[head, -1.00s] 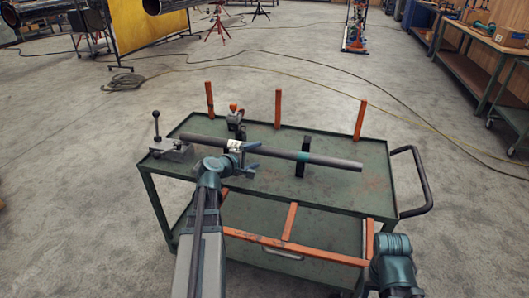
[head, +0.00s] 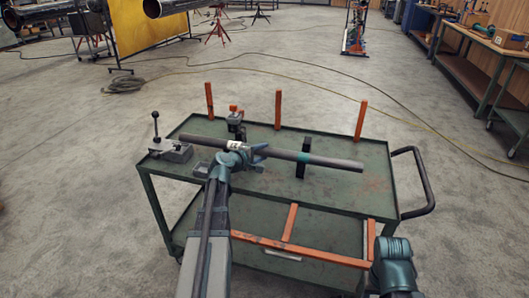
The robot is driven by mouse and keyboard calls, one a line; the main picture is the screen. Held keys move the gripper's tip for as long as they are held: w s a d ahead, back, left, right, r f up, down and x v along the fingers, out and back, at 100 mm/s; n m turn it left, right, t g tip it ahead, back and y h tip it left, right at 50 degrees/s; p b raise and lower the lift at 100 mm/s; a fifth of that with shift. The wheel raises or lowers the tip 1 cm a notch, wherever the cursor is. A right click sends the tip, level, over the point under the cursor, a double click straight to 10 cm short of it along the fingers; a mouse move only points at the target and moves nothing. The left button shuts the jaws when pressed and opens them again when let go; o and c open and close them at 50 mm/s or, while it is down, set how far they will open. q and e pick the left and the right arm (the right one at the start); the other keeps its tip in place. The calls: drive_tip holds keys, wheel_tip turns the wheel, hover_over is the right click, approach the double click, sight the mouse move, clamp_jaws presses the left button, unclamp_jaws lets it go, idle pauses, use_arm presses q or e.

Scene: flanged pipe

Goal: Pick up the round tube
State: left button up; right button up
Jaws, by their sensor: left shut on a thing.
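The round tube (head: 330,161) is a long dark grey bar with a teal band and a pale label near its left part. It lies roughly level above the green cart top, slanting down to the right in the head view. My left gripper (head: 252,155) is shut on the tube, left of its middle. A dark upright support (head: 301,168) stands under the teal band; I cannot tell whether the tube touches it. Of my right arm, only a link shows at the lower right; its gripper is out of view.
The green cart (head: 350,196) has orange posts (head: 362,118) along its far edge and a black handle (head: 424,190) at right. A clamp vise (head: 170,149) stands at its left end, another clamp (head: 235,122) behind the tube. The cart's right top is clear.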

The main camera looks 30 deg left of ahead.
use_arm(q)
clamp_jaws()
idle(0.8)
drive_tip(key=shift+r, duration=0.1)
use_arm(e)
drive_tip(key=shift+r, duration=0.15)
